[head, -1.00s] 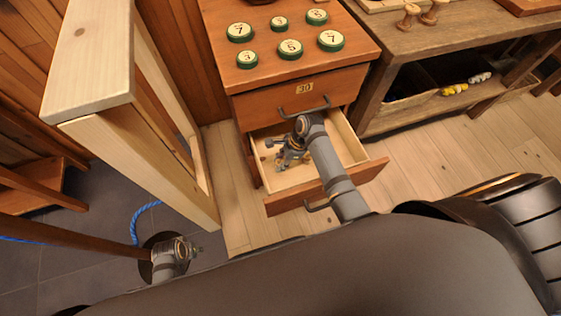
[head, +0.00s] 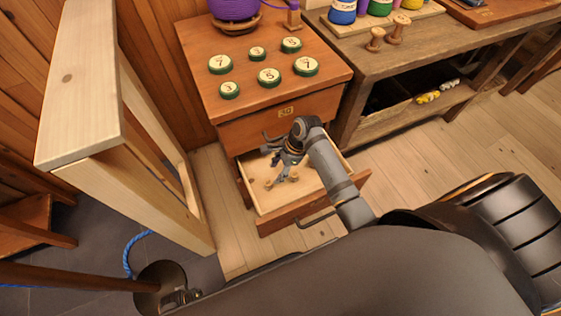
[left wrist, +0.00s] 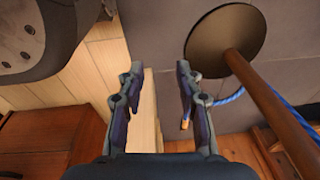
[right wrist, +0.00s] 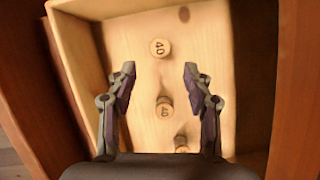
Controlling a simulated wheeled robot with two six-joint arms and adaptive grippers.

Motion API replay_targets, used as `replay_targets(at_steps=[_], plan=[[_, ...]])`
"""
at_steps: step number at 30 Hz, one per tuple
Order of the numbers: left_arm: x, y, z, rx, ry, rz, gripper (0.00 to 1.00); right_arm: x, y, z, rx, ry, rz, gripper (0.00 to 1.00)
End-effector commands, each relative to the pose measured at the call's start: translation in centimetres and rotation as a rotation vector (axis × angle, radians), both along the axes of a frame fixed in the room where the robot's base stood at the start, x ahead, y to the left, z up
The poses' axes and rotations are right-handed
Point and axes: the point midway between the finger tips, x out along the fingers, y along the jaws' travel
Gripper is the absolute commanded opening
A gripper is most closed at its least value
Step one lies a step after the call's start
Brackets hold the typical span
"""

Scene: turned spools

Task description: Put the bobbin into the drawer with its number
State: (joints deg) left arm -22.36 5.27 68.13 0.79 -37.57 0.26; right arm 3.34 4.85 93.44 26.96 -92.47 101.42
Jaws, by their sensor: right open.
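The lower drawer (head: 262,203) of the wooden cabinet is pulled open. Several small wooden bobbins lie in it; the right wrist view shows one marked 40 (right wrist: 160,47), another marked 40 (right wrist: 164,108), and a third (right wrist: 182,142) partly hidden at the bottom. I cannot tell which is the task's bobbin. My right gripper (head: 284,160) points down over this drawer; its fingers (right wrist: 160,85) are apart, with nothing held between them. My left gripper (left wrist: 158,85) is open and empty, low at the left beside a wooden pole. The lower drawer's label is not readable.
The upper drawer (head: 250,126), labelled 30, is shut. Numbered green-rimmed discs (head: 269,77) and a purple spool (head: 235,8) stand on the cabinet top. Two wooden bobbins (head: 376,40) stand on the right bench. A pale wooden frame (head: 150,190) stands left of the drawer.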

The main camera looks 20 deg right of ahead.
Motion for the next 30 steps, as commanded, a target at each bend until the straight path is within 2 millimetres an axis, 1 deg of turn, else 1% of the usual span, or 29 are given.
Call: replay_targets(at_steps=[1,3,7,30], plan=[[-0.7,0.2,-0.1,0.003,0.003,0.000,0.35,-0.1,-0.4,1.2,-0.002,-0.001,0.001,0.51],[-1.2,0.2,-0.3,0.002,0.004,0.000,0.35,-0.1,-0.9,2.2,-0.002,0.000,0.001,0.51],[-1.8,0.2,-0.6,0.002,0.005,0.000,0.35,-0.2,-1.3,3.1,0.000,0.000,0.000,0.51],[-2.0,0.2,-0.8,0.001,0.007,0.001,0.35,-0.2,-1.3,3.2,0.000,0.001,0.000,0.51]])
